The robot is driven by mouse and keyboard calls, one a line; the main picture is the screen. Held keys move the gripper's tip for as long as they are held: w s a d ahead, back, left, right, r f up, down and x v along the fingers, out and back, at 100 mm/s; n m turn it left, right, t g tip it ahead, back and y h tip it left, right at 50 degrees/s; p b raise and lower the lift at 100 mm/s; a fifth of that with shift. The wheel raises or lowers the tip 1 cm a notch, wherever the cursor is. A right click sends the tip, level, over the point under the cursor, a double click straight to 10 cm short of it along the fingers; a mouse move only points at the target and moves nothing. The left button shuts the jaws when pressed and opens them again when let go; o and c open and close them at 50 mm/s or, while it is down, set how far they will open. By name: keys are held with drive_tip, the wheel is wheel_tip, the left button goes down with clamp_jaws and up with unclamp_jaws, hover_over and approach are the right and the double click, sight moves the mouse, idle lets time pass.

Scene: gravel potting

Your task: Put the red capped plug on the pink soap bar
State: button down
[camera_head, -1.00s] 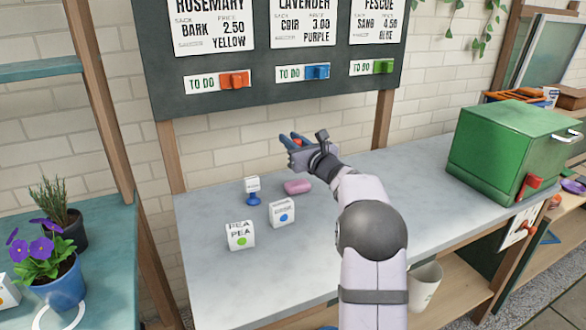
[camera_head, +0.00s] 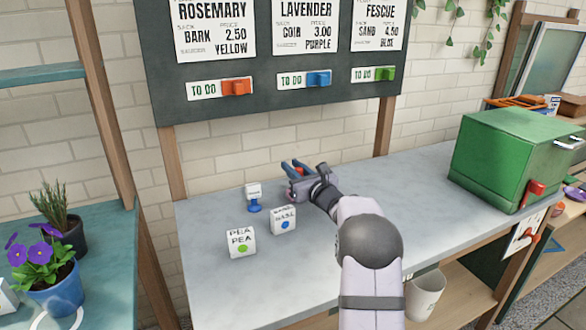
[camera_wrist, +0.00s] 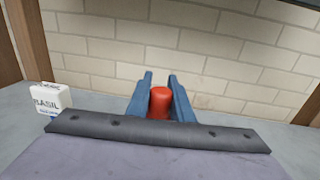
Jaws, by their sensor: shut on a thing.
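The red capped plug (camera_wrist: 159,102) is between the two blue fingers of my gripper (camera_wrist: 158,95) in the wrist view, with its rounded red top showing. My gripper (camera_head: 294,167) is shut on it, low over the back middle of the bench in the head view. The pink soap bar cannot be made out now. My gripper and wrist cover the place where it lay, so I cannot tell whether the plug touches it.
A small white block with a blue base (camera_head: 254,198), a basil block (camera_head: 284,221) and a pea block (camera_head: 241,242) stand left of my arm on the grey bench (camera_head: 215,290). A green box (camera_head: 505,155) stands at the right end. A board hangs behind.

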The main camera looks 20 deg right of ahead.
drive_tip(key=shift+f, duration=0.1)
drive_tip(key=c, duration=1.6)
unclamp_jaws()
drive_tip(key=shift+o, duration=0.2)
drive_tip(key=shift+s, duration=0.1)
drive_tip(key=s, duration=0.8)
drive_tip(key=s+d+b, duration=0.1)
drive_tip(key=s, duration=0.2)
drive_tip(key=shift+s, duration=0.4)
